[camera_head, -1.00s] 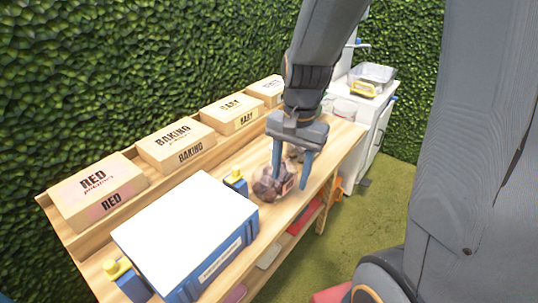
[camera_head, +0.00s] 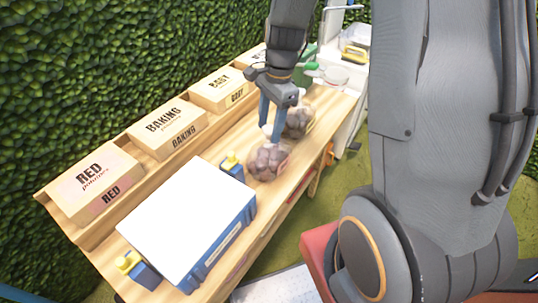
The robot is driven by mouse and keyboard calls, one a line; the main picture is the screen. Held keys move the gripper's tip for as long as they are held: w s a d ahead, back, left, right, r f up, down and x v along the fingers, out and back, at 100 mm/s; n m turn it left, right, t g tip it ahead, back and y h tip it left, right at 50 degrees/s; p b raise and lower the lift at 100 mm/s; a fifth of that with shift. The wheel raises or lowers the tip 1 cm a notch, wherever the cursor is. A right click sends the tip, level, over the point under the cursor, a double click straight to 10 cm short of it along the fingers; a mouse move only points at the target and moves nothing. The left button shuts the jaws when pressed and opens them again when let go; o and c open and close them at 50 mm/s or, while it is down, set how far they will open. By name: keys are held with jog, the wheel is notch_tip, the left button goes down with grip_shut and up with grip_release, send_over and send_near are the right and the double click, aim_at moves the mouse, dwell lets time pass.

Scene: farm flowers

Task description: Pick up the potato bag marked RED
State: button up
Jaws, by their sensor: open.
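A bag of brownish-red potatoes (camera_head: 268,162) sits on the wooden table, just right of the blue-and-white box. A second bag (camera_head: 298,121) sits behind it and to the right. I cannot read a mark on either bag. My gripper (camera_head: 271,132) points down with its blue fingers above and behind the nearer bag, left of the farther one. It is open, and no bag is lifted. The fingers overlap each other in this view, so I cannot tell whether they touch a bag. A cardboard box marked RED potatoes (camera_head: 92,183) stands on the raised back shelf at the left.
Boxes marked BAKING (camera_head: 166,127) and BABY (camera_head: 223,90) continue along the shelf. The blue box with a white top (camera_head: 188,222) fills the table's near left. A white counter (camera_head: 345,100) stands at the far end, and a green hedge (camera_head: 100,70) runs behind.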

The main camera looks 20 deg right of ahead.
aim_at(269, 149)
jog(key=shift+a+f+p, duration=0.1)
jog(key=shift+f+p, duration=0.3)
jog(key=shift+f, duration=1.3)
grip_shut()
jog(key=shift+w, duration=0.1)
